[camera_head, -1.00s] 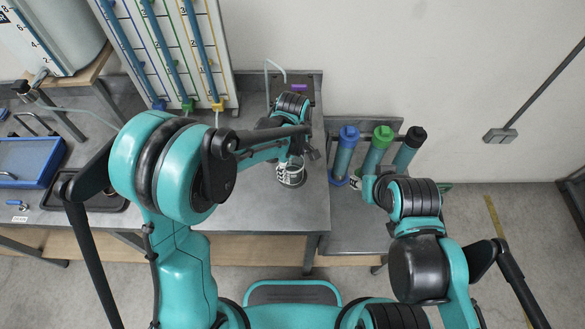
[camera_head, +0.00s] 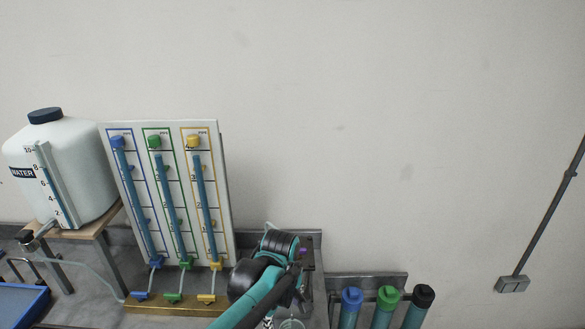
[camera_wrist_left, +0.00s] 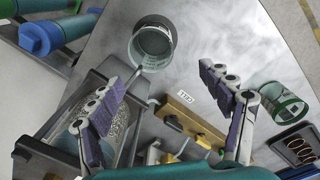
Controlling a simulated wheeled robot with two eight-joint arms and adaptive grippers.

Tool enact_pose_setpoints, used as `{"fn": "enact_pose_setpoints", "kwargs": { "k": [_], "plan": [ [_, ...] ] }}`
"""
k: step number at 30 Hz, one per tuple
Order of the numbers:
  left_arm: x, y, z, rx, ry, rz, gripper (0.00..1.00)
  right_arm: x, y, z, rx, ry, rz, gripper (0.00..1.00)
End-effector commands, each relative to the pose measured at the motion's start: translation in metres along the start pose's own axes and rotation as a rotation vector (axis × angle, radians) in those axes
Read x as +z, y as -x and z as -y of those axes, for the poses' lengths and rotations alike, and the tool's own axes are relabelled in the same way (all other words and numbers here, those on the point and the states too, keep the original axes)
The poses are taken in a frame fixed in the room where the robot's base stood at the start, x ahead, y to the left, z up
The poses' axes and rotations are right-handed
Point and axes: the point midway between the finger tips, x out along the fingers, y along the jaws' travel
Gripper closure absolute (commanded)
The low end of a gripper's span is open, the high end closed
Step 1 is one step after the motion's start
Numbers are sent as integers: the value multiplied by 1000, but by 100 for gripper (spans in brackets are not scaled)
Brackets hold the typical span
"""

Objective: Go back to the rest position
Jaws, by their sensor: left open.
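My left gripper (camera_wrist_left: 165,92) is open in the left wrist view, its two fingers spread wide with nothing between the tips. In the head view its arm (camera_head: 262,280) reaches up from the bottom edge to the bench, and the gripper itself is mostly hidden or cut off there. A glass beaker (camera_wrist_left: 153,45) stands on a dark round base beyond the fingers, apart from them. A second glass vessel with green marks (camera_wrist_left: 283,105) is right of the right finger. My right gripper is not in view.
The gauge panel (camera_head: 225,190) with blue, green and yellow tubes and the white water tank (camera_head: 75,160) stand at the left. Capped blue (camera_head: 351,298), green (camera_head: 387,298) and black (camera_head: 423,297) cylinders stand lower right. The wall above is clear.

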Motion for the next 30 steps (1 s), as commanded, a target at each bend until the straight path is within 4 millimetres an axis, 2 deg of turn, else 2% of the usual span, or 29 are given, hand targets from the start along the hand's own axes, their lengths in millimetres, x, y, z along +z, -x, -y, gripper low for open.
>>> {"fn": "enact_pose_setpoints", "kwargs": {
  "k": [1,8,15,21,30],
  "plan": [
    [-6,5,16,28,-42,-13,21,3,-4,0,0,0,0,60],
    [-31,25,91,181,-358,-149,21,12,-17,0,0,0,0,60],
    [-41,17,163,253,-678,-371,21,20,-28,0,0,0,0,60],
    [-43,6,194,248,-840,-504,21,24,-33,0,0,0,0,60],
    [-44,4,200,241,-886,-540,21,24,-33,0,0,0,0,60]
  ]
}}
